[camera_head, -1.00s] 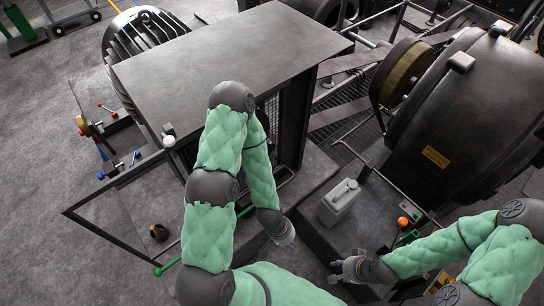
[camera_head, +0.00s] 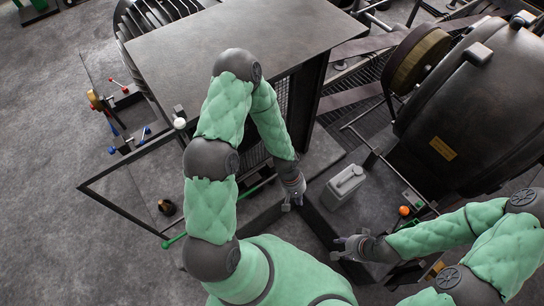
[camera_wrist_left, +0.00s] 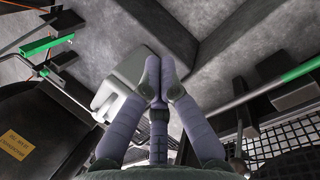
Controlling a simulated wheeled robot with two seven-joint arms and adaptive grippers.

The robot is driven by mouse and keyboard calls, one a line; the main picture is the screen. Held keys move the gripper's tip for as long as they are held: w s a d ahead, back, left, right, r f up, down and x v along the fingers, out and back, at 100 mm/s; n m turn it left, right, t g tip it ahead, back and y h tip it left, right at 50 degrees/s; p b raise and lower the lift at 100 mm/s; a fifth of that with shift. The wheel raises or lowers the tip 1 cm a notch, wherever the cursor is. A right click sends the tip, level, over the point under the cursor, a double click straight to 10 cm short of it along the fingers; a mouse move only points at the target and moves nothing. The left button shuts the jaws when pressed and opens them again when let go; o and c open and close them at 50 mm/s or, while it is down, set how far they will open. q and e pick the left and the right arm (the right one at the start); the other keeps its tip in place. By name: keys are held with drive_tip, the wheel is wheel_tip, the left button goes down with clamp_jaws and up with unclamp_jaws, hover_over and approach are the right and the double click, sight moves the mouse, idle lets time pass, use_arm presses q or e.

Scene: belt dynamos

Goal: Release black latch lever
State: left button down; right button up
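I cannot single out a black latch lever with certainty in either view. A dark bar with a green grip (camera_head: 174,240) runs along the low frame in front of the dark cabinet (camera_head: 250,40). My left gripper (camera_head: 291,203) hangs in front of the cabinet, left of a grey-white canister (camera_head: 344,186). Its fingers (camera_wrist_left: 158,85) are drawn together with nothing visible between them. My right gripper (camera_head: 340,248) has its fingers apart and is empty, below the canister.
The canister stands on a dark block. A big dark drum housing (camera_head: 480,110) with a belt pulley is at the right. An orange knob (camera_head: 404,210) lies near my right arm. A white knob (camera_head: 179,123) is at the cabinet's left corner.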

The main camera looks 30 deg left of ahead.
use_arm(q)
drive_tip(key=w+a+r+n+y+p, duration=0.2)
drive_tip(key=w+a+r+n, duration=0.3)
drive_tip(key=a, duration=0.3)
drive_tip(key=w+a+r+n+g+y+p, duration=0.1)
drive_tip(key=w+a+r+n+y, duration=0.2)
drive_tip(key=w+a+r+n, duration=0.2)
drive_tip(key=a+n, duration=0.1)
drive_tip(key=a, duration=0.2)
drive_tip(key=shift+w+p, duration=0.35)
drive_tip(key=shift+a, duration=0.1)
wheel_tip(320, 180, down, 10)
drive_tip(key=s+a+b, duration=0.1)
drive_tip(key=b, duration=0.1)
drive_tip(key=shift+s+r, duration=0.15)
drive_tip(key=shift+s, duration=0.05)
drive_tip(key=shift+s+d+b, duration=0.15)
drive_tip(key=shift+d+b, duration=0.15)
drive_tip(key=shift+b, duration=0.35)
